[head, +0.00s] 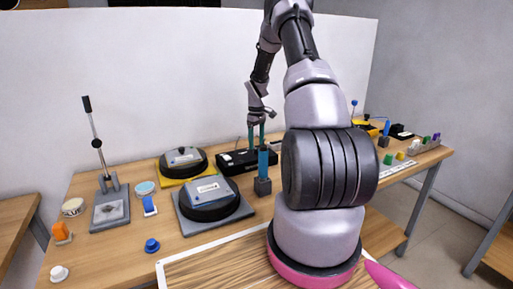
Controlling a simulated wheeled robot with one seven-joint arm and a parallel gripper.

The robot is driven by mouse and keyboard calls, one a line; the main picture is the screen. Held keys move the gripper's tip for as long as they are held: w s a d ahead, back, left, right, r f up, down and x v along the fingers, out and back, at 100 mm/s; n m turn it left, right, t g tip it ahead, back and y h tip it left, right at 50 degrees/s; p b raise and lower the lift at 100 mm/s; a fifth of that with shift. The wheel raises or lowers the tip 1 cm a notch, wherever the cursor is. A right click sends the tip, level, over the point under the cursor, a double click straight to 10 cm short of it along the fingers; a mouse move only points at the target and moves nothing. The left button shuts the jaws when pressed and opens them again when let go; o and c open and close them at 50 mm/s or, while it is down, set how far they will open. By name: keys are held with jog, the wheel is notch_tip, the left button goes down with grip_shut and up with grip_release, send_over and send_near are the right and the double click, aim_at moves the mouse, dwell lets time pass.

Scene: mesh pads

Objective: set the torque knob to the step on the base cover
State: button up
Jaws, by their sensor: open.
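My gripper (257,133) has two teal fingers pointing down, apart from each other, with nothing seen between them. It is over or just at a low black box (238,162) near the back of the bench; I cannot tell if the fingertips touch it. A torque knob cannot be made out clearly; one may be on this box, partly hidden by the fingers. Two round black devices with grey tops and pale labels, possibly the base covers, sit on the bench: the nearer (209,188) on a grey pad, the farther (184,157) on a yellow pad. The label print is too small to read.
A blue-handled tool stands in a dark holder (263,186) just in front of the box. A lever press (110,205) stands at left, near a blue knob-like piece (152,245). My arm hides the bench's middle right. Small coloured parts (400,155) lie at far right.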

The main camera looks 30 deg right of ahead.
jog(key=shift+f, duration=1.35)
grip_shut()
jog(key=shift+m, duration=0.5)
jog(key=m, duration=0.4)
jog(key=shift+m, duration=0.4)
jog(key=m, duration=0.5)
jog(key=shift+d+m, duration=0.1)
jog(key=shift+m, duration=0.6)
